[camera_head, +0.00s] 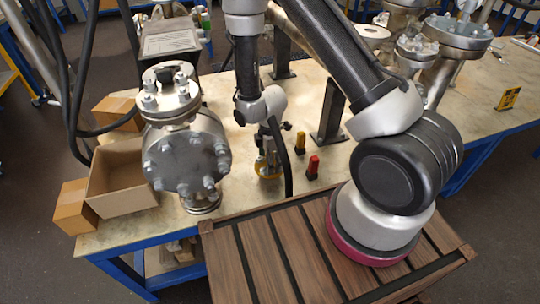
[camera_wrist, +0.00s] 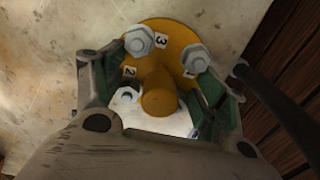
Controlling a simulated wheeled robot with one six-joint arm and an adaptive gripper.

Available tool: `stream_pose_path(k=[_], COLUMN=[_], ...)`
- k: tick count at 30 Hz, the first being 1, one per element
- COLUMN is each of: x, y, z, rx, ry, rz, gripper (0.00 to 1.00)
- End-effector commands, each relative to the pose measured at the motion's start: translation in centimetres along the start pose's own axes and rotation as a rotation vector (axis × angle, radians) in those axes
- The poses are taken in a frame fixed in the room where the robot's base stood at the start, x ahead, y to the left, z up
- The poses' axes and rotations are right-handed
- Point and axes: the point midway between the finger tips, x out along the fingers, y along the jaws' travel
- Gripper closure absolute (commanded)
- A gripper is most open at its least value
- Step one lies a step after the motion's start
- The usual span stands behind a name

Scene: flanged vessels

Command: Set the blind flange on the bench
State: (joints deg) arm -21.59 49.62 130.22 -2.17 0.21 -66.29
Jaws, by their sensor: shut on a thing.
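The blind flange (camera_wrist: 178,42) is an orange-yellow disc with bolts, number labels 2 and 3 and a round central knob (camera_wrist: 158,101). My gripper (camera_wrist: 160,88) is shut on it, with green-padded fingers on either side. In the head view the flange (camera_head: 267,171) shows as a yellow piece below my gripper (camera_head: 268,150), partly hidden by the fingers and a dark cable. It is over or on the pale, stained bench (camera_head: 235,185), near the front edge. I cannot tell whether it touches the bench top.
A grey bolted vessel (camera_head: 187,158) stands left of the flange, with an open cardboard box (camera_head: 122,180) beyond it. A yellow (camera_head: 300,142) and a red bottle-like piece (camera_head: 313,167) stand close right. A wooden slatted surface (camera_head: 262,262) lies in front. More flanged vessels (camera_head: 455,45) stand back right.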

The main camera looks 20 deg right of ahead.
Motion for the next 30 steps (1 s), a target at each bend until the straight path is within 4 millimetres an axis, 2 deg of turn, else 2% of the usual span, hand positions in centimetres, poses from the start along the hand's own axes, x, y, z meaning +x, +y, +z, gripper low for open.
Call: stream_pose_path(k=[10, 23, 24, 27, 30], x=[3.5, 4.1, 4.2, 4.1, 4.1], y=[0.0, 0.0, 0.0, 0.0, 0.0], z=[0.0, 0.0, 0.0, 0.0, 0.0], rx=[0.001, 0.001, 0.001, 0.001, 0.001], ry=[-0.003, -0.003, -0.003, -0.003, -0.003], rz=[0.000, 0.001, 0.001, 0.001, 0.001], gripper=[0.57, 0.57, 0.24, 0.07, 0.07])
